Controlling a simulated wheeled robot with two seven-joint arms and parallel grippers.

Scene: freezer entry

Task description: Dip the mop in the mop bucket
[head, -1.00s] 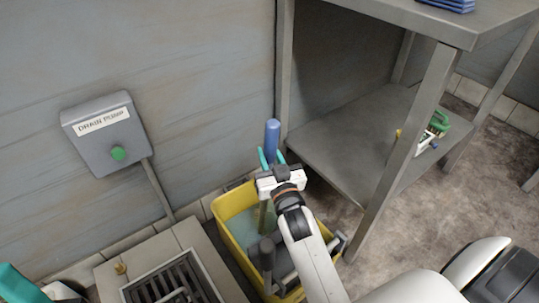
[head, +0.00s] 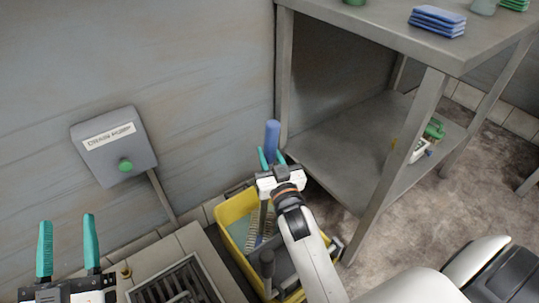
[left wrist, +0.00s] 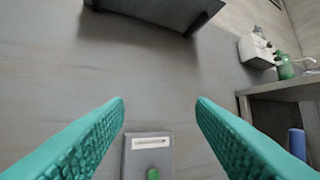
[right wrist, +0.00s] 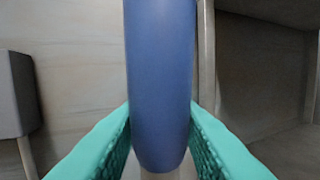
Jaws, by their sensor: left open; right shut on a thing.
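The mop has a blue grip (head: 272,135) that stands upright above my right gripper (head: 272,157). The right gripper's teal fingers are shut on the mop handle, and the blue grip (right wrist: 160,80) fills the middle of the right wrist view. The handle runs down into the yellow mop bucket (head: 228,212), where pale strands show beside it over the blue-green water. My arm hides part of the bucket and mop head. My left gripper (head: 68,250) is open and empty at the lower left; its spread fingers also show in the left wrist view (left wrist: 160,120).
A grey drain pump box (head: 113,147) with a green button is on the wall. A floor drain grate (head: 178,285) lies left of the bucket. A metal table (head: 365,30) with a lower shelf stands close on the right, holding blue folded cloths (head: 437,21).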

